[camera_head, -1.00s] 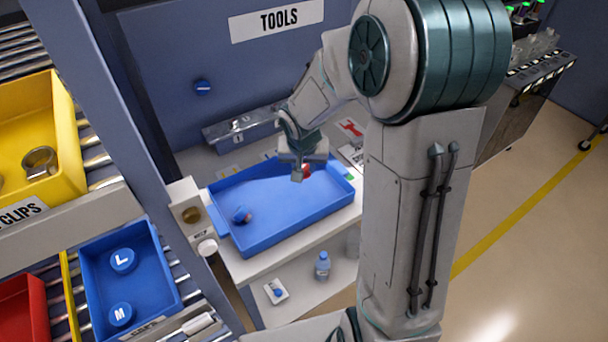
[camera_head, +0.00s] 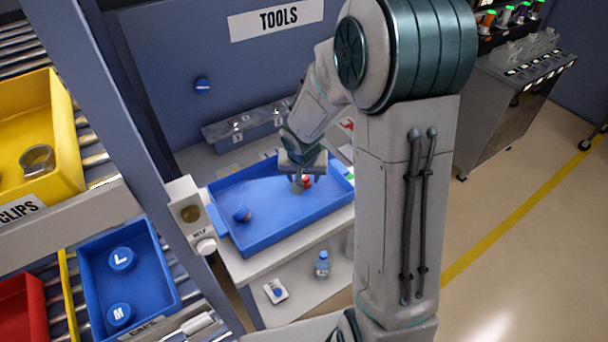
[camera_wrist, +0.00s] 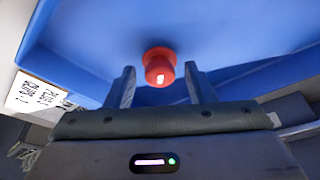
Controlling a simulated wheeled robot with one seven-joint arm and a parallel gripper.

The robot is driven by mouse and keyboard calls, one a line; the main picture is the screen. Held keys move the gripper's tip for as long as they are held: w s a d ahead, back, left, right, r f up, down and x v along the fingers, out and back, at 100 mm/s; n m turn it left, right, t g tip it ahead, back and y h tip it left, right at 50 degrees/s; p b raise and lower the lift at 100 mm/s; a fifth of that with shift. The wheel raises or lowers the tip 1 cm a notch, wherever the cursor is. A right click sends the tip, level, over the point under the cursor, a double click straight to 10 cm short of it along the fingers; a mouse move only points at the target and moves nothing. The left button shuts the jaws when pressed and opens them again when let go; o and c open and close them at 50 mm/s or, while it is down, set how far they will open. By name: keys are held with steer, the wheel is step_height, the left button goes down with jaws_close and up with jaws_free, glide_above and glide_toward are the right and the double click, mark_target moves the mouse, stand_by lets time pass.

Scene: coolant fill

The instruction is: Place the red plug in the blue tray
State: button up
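The blue tray (camera_head: 285,215) lies on the white bench, and its floor and wall also fill much of the wrist view (camera_wrist: 90,35). The red plug (camera_wrist: 160,68), with a pale mark on its end, shows between my fingertips in the wrist view, with a gap on each side. In the head view the red plug (camera_head: 308,182) is just right of my fingers, over the right part of the tray. I cannot tell whether it touches the tray floor. My gripper (camera_head: 298,187) is low over the tray, its two fingers (camera_wrist: 160,72) spread and apart from the plug.
A dispenser-like box (camera_head: 190,213) stands left of the tray. A metal rack (camera_head: 250,122) is behind it. Left are a blue bin (camera_head: 150,268), a yellow bin (camera_head: 60,130) and a red bin (camera_head: 22,312).

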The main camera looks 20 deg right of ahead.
steer(key=shift+r, duration=0.15)
steer(key=shift+r, duration=0.3)
steer(key=d+p+v, duration=0.1)
steer(key=v, duration=0.9)
steer(key=s+r+n, duration=0.1)
steer(key=s+r, duration=0.2)
steer(key=s, duration=0.6)
steer(key=s+r+n+y, duration=0.1)
steer(key=s+r, duration=0.3)
steer(key=s, duration=0.5)
steer(key=shift+r+n, duration=0.35)
steer(key=shift+n, duration=0.45)
steer(key=shift+d, duration=0.1)
